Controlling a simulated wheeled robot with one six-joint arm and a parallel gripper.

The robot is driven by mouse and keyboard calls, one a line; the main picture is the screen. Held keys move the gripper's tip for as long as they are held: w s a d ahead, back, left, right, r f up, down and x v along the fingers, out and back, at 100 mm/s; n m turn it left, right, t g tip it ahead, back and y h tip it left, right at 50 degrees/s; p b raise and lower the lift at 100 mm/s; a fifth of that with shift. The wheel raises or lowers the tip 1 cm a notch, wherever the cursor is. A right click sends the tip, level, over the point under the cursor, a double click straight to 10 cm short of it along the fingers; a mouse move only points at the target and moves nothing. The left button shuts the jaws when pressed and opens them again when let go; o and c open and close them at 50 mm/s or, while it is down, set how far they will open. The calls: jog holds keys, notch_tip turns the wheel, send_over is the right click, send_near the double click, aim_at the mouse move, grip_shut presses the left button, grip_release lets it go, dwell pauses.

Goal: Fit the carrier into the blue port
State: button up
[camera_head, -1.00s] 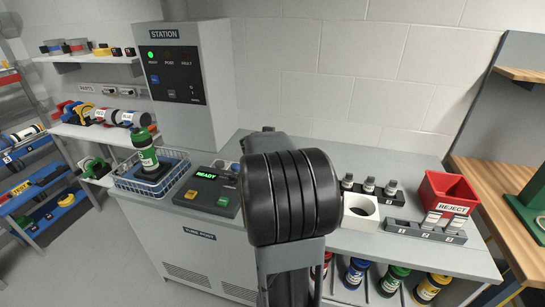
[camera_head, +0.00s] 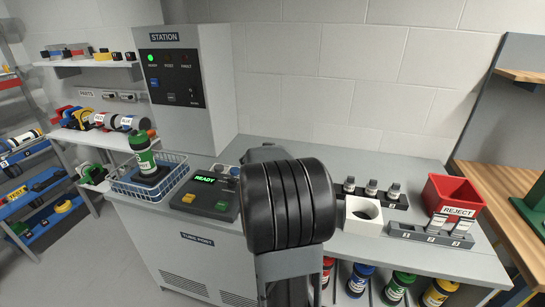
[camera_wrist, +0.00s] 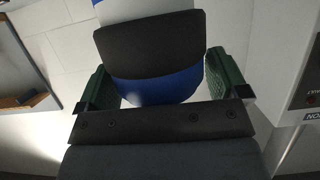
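In the wrist view my gripper (camera_wrist: 162,82) has green-padded fingers on both sides of a carrier (camera_wrist: 150,45) with a black end, a blue band and a white part. The pads appear to press on its sides. In the head view my dark arm stands in the middle and hides my gripper and the held carrier. I cannot make out a blue port for certain. A blue-banded carrier (camera_head: 357,281) stands on the low shelf under the bench.
A green carrier (camera_head: 145,160) stands in a wire basket (camera_head: 122,186) beside the READY console (camera_head: 208,193). The station cabinet (camera_head: 178,80) rises behind. Right of my arm are a white holed block (camera_head: 350,222), small racked vials (camera_head: 371,188) and a red reject bin (camera_head: 436,196).

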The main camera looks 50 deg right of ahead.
jog(key=shift+o, duration=0.6)
jog(key=shift+a+r, duration=0.1)
jog(key=shift+s+a+r, duration=0.15)
jog(key=shift+a, duration=0.1)
jog(key=p+v, duration=0.3)
jog(key=v, duration=0.8)
jog(key=w+a+n+t+y, duration=0.25)
jog(key=a+n+y, duration=0.3)
jog(key=a, duration=0.55)
jog(key=w+a+n+t+y, duration=0.2)
jog(key=a+n+t+y, duration=0.15)
jog(key=a+y, duration=0.45)
jog(key=s+a+f+n+g, duration=0.1)
jog(key=s+a+f+g, duration=0.2)
jog(key=s, duration=0.3)
jog(key=s+a+f+n+g+h, duration=0.1)
jog(key=s+a+f+n+g, duration=0.1)
jog(key=s+a+g, duration=0.3)
jog(key=shift+s+f+n, duration=0.3)
jog(key=shift+s+f, duration=0.1)
jog(key=shift+s, duration=0.6)
